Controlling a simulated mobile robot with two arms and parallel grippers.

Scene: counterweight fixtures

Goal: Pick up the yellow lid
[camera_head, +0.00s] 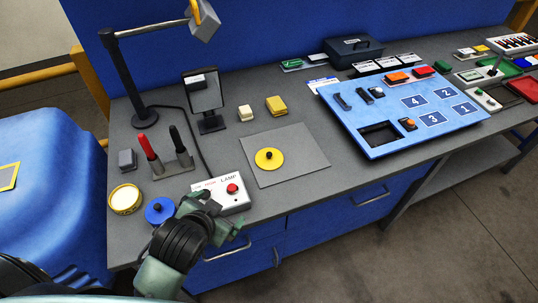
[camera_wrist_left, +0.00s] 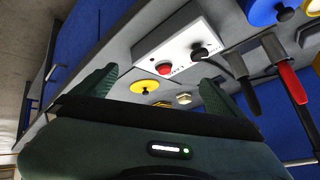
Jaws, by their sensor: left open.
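The yellow lid (camera_head: 269,159) is a flat round disc with a dark knob in its centre. It lies on the grey mat (camera_head: 305,168) in the middle of the near bench. In the left wrist view the yellow lid (camera_wrist_left: 144,87) shows small between my fingers, some way off. My left gripper (camera_head: 224,214) is open over the front edge of the bench, beside the lamp box and to the left of the lid. Its two green fingers (camera_wrist_left: 158,80) are apart with nothing held between them. My right gripper is not in view.
The white lamp box (camera_head: 224,194) with a red button stands between my left gripper and the mat. A blue lid (camera_head: 160,209) and a yellow round container (camera_head: 125,199) are at left. Red and black handled tools stand behind. A blue panel (camera_head: 400,110) lies right.

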